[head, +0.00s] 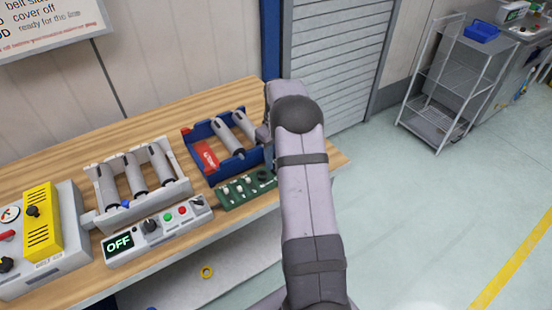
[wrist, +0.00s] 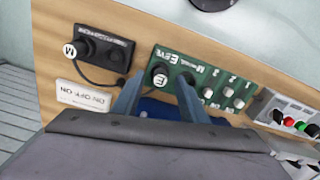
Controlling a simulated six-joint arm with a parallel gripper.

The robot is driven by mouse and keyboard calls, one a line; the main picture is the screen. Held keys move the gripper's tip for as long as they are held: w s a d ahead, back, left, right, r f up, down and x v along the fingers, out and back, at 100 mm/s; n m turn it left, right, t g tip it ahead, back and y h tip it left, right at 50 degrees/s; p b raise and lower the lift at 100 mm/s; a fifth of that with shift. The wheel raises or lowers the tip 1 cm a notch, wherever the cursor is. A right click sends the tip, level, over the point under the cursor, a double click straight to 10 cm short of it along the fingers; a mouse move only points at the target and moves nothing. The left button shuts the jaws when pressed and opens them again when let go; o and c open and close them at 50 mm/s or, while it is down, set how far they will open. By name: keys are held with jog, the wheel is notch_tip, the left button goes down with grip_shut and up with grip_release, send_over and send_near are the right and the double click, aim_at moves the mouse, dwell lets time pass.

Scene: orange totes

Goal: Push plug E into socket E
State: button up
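Plug E (wrist: 160,77), dark with a white cap marked E, is at the edge of the green panel (wrist: 200,72) in the wrist view. A dark round spot (wrist: 186,78) on the panel is just right of it, partly behind a fingertip; I cannot tell whether it is socket E. My gripper (wrist: 159,92) is open, its two blue fingers on either side of plug E. I cannot tell whether they touch it. In the head view my arm hides the gripper; the green panel (head: 232,193) shows beside it.
A black box (wrist: 103,50) with a plug marked M (wrist: 72,48) and a white label plate (wrist: 84,98) lie nearby in the wrist view. A blue tray (head: 197,133) with grey cylinders stands behind the panel. A control box (head: 160,230) reading OFF is left.

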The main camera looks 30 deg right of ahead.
jog(key=shift+r+b, duration=1)
jog(key=shift+r, duration=2.35)
jog(key=shift+s+a+r, duration=0.1)
jog(key=shift+a, duration=0.15)
jog(key=s+a+m, duration=0.1)
jog(key=s+a, duration=0.9)
jog(key=a, duration=0.5)
jog(key=s+a+f, duration=0.1)
jog(key=s+a, duration=0.3)
jog(key=s, duration=0.3)
jog(key=s+a+f+m, duration=0.1)
jog(key=s+a, duration=0.3)
jog(key=s, duration=0.4)
jog(key=shift+s+f, duration=0.3)
jog(key=shift+f, duration=0.2)
